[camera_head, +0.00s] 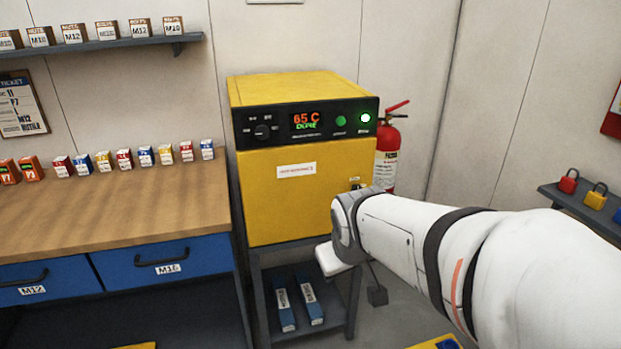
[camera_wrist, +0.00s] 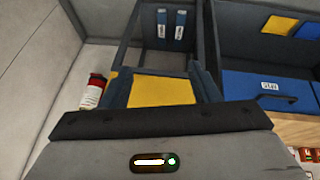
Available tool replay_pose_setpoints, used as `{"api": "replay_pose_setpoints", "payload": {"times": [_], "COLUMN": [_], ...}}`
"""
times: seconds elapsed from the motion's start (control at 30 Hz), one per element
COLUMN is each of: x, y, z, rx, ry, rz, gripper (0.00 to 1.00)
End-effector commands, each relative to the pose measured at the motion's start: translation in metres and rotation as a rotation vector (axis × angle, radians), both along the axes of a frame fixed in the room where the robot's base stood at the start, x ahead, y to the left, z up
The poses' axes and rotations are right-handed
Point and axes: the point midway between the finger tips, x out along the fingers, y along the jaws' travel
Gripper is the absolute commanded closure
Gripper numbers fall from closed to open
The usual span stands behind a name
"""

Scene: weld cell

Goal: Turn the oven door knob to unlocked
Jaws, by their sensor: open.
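The yellow oven (camera_head: 290,205) stands left of my arm in the head view. Its door knob (camera_head: 356,184) is a small dark shape under a small label at the door's right side, just above my wrist. It is partly hidden and too small to read its setting. In the wrist view my gripper (camera_wrist: 160,86) is open, with its two dark fingers apart and the yellow oven front (camera_wrist: 162,92) showing between them. The knob cannot be made out in that view. My fingertips are hidden in the head view, so I cannot tell whether they touch the door.
The control panel (camera_head: 305,123) reads 65 C and DONE, with a lit green lamp. A fire extinguisher (camera_head: 388,160) stands right of the oven. A workbench (camera_head: 110,205) with small boxes is at left. Blue packs (camera_head: 284,302) lie on the stand's shelf. Padlocks (camera_head: 568,182) sit at far right.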

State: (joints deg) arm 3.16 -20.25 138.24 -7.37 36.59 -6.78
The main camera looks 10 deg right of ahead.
Motion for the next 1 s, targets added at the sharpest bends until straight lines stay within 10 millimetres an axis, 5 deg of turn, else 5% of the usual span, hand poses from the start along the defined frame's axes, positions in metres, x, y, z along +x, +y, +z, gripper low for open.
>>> {"api": "replay_pose_setpoints", "payload": {"times": [0.03,0.2,0.4,0.63,1.0], "x": [0.034,0.147,0.246,0.295,0.326], "y": [-0.018,-0.079,-0.142,-0.179,-0.186], "z": [-0.024,-0.045,-0.070,-0.098,-0.103], "rx": [-0.065,-0.357,-0.739,-1.058,-1.175], "ry": [-0.068,-0.331,-0.594,-0.803,-0.884], "rz": [0.049,0.287,0.562,0.797,0.876], "gripper": [0.44,0.44,0.44,0.44,0.44]}}
